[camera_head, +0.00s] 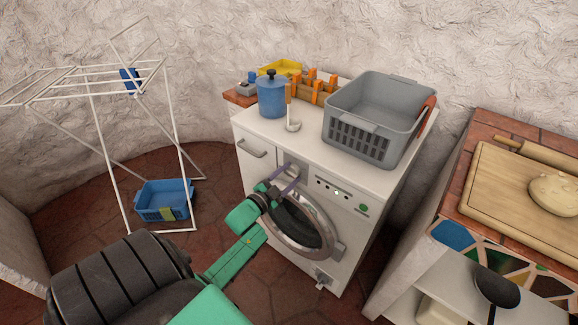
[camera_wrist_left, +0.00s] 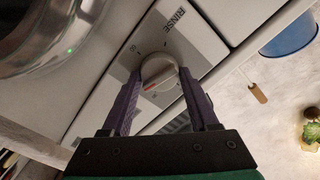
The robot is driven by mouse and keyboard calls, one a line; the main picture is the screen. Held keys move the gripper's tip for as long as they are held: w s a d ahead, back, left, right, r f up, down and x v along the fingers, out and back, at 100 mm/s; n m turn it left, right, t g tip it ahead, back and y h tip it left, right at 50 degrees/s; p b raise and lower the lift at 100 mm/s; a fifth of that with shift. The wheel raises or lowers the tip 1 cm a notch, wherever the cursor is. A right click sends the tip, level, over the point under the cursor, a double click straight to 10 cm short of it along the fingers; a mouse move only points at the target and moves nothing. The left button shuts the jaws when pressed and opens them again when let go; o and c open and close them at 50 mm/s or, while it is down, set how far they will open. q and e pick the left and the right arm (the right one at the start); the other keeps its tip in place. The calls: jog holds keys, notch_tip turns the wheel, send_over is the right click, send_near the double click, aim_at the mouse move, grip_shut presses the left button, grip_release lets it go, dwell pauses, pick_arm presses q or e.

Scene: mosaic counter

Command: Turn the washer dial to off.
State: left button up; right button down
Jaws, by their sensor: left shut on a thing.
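The white washer (camera_head: 350,224) stands in the middle of the head view, its round door closed. Its dial (camera_wrist_left: 159,71) is a grey knob with a red mark, set in a light panel. The word RINSE is printed above it in the wrist view, with small marks around the knob. My left gripper (camera_wrist_left: 161,90) has its two purple fingers on either side of the dial, shut on it. In the head view, the left gripper (camera_head: 284,180) reaches the upper left of the washer front and partly hides the dial. My right gripper is not in view.
A white drying rack (camera_head: 98,103) and blue basket (camera_head: 165,200) are at left. A counter with a cutting board (camera_head: 490,185) is at right.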

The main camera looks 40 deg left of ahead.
pick_arm(q)
jog(key=n+p, duration=0.1)
jog(key=n, duration=0.3)
jog(key=shift+n+p, duration=0.4)
jog(key=n+p, duration=0.1)
jog(key=n, duration=0.4)
jog(key=shift+a, duration=0.1)
jog(key=n+p, duration=0.1)
jog(key=n, duration=0.4)
jog(key=shift+n, duration=0.4)
jog(key=n, duration=0.5)
jog(key=shift+a+f, duration=0.1)
jog(key=o, duration=1.4)
jog(key=shift+c, duration=0.2)
jog(key=s, duration=1.4)
jog(key=shift+s+p, duration=0.25)
jog(key=shift+p, duration=0.1)
